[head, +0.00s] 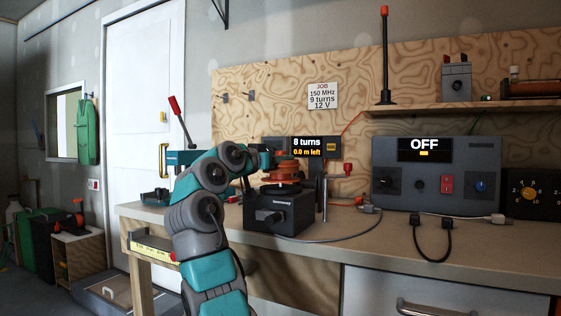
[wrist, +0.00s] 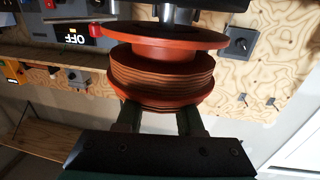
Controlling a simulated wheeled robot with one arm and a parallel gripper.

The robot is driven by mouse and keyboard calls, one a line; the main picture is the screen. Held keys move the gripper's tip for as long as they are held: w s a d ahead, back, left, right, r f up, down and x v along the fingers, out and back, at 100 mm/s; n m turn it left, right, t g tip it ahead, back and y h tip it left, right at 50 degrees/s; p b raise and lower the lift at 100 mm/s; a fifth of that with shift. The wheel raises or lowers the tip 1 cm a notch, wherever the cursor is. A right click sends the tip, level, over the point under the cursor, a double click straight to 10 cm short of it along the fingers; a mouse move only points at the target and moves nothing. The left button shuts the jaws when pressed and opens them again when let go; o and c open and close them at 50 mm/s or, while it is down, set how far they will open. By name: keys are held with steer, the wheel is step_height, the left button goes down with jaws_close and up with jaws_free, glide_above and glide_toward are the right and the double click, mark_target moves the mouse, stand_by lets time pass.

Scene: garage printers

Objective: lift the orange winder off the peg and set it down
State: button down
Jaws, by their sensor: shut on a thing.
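The orange winder (head: 286,174) is a ribbed, spool-like part with a wide flange, at the top of the black winding machine (head: 280,212) in the head view. In the wrist view, which appears upside down, the winder (wrist: 165,72) fills the upper middle. A grey shaft (wrist: 178,16) shows at its flange side; I cannot tell whether the winder is still seated on it. My gripper (head: 268,162) is at the winder in the head view, its fingers partly hidden. In the wrist view my gripper (wrist: 160,112) is shut on the winder's near end.
A display (head: 307,147) reading "8 turns, 0.0 m left" stands behind the machine. A thin metal post (head: 325,198) is close on its right. The power supply (head: 426,172) reads OFF. Cables (head: 340,236) cross the bench (head: 400,244). Some bare bench lies in front of them.

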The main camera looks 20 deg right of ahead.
steer(key=shift+r+p, duration=1.9)
steer(key=shift+r, duration=0.85)
steer(key=shift+r, duration=0.1)
